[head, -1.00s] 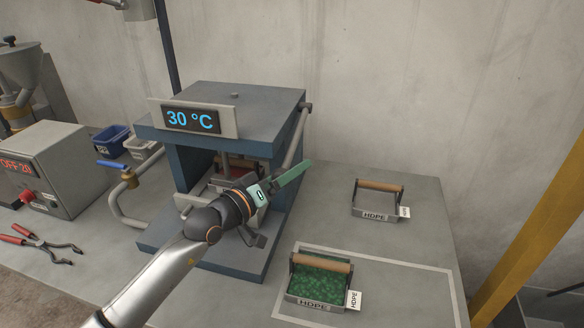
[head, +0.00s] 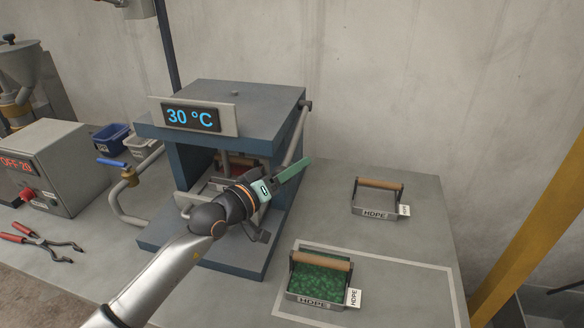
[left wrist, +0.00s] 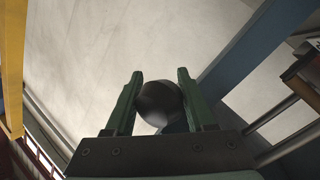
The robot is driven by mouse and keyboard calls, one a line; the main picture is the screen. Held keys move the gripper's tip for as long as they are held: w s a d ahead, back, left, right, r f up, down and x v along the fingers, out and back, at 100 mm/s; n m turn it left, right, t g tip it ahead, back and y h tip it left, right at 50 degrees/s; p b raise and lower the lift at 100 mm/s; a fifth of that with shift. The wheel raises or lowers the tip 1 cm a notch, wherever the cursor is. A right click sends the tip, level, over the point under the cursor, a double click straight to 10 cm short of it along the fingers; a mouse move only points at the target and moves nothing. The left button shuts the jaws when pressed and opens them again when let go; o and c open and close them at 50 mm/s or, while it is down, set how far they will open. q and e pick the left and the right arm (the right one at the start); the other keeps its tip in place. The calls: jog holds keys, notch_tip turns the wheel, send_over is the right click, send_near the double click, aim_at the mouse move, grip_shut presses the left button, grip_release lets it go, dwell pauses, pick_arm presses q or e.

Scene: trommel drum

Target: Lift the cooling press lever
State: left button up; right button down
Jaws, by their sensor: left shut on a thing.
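The cooling press (head: 225,100) is a blue-grey frame with a display reading 30 °C. Its lever (head: 297,132) is a grey bar that runs down from a pivot at the top right of the press and slants toward my gripper. My left gripper (head: 292,172), with green fingers, is at the lever's lower end, right of the press opening. In the left wrist view a dark round knob (left wrist: 160,103) sits between the two green fingers, which are shut on it. My arm hides part of the press base. My right gripper is not in view.
A green-filled HDPE tray (head: 320,278) and an empty HDPE tray (head: 377,200) stand on the table to the right. Red-handled tongs (head: 42,243) lie at left near a grey control box (head: 50,165). A blue-handled valve pipe (head: 128,175) stands left of the press.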

pick_arm(q)
grip_shut()
